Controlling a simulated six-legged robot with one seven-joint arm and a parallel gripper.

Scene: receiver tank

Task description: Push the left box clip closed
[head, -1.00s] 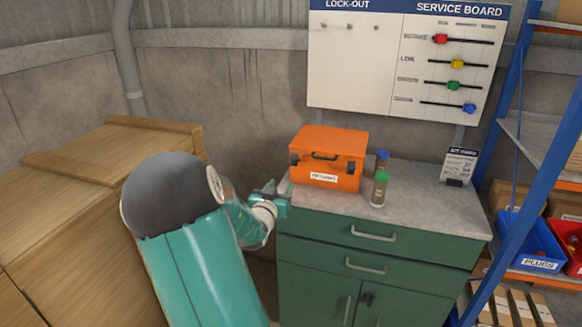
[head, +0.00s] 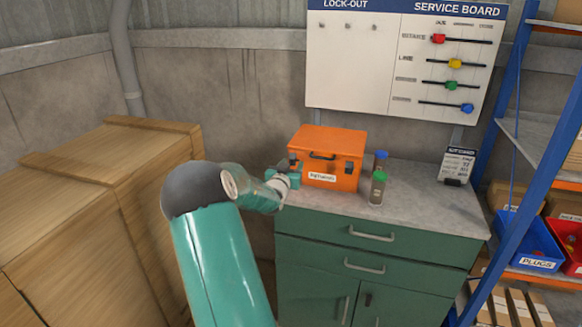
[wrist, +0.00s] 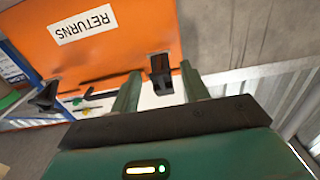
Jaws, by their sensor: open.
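The orange box (head: 335,143) stands on the green cabinet, its lid down. My gripper (head: 292,168) is at the box's front left corner, by the left clip, which it partly covers in the head view. In the wrist view the box appears upside down, and the black left clip (wrist: 160,72) lies between the tips of my gripper (wrist: 162,82). The fingers are open, one on each side of the clip. I cannot tell whether they touch it or how far the clip stands out. The right clip (head: 350,167) also shows in the wrist view (wrist: 45,97).
The box has a black handle (head: 322,156) and a RETURNS label (wrist: 83,24). Two bottles, one blue-capped (head: 381,160) and one green-capped (head: 377,190), stand right of it. A wooden crate (head: 85,190) is on the left.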

